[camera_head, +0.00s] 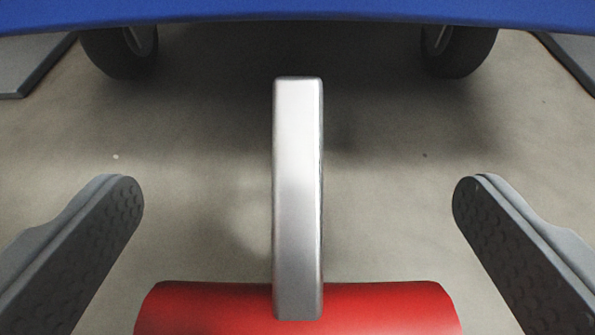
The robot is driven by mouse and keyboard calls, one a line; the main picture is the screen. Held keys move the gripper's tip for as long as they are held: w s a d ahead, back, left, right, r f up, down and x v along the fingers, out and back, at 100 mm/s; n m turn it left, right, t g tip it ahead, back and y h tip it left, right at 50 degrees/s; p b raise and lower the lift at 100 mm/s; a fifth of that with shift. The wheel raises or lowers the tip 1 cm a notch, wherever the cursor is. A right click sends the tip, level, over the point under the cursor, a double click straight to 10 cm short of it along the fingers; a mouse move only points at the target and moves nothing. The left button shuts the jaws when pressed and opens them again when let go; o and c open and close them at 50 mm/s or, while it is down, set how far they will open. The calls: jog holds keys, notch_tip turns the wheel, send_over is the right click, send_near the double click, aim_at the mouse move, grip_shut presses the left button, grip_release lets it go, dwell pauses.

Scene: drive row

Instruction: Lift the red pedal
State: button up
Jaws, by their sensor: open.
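A red pedal (390,307) lies across the bottom centre of the head camera view, its lower part cut off by the frame edge. A silver metal bar (298,190) runs upward in the picture from the middle of the pedal. My gripper (298,204) is open, with one grey finger on each side of the bar. The fingertips are well apart from the bar, and nothing is between them except the bar's part of the view. Whether the fingers are level with the bar in height I cannot tell.
A blue body (298,10) spans the top edge, with a dark wheel (120,50) at left and another wheel (458,50) at right beneath it. Dark flat pieces show at both upper corners. The grey floor (200,150) around the bar is clear.

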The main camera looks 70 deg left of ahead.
jog(key=shift+a, duration=0.15)
jog(key=shift+a, duration=0.1)
jog(key=c, duration=1.9)
grip_shut()
jog(key=shift+f, duration=0.15)
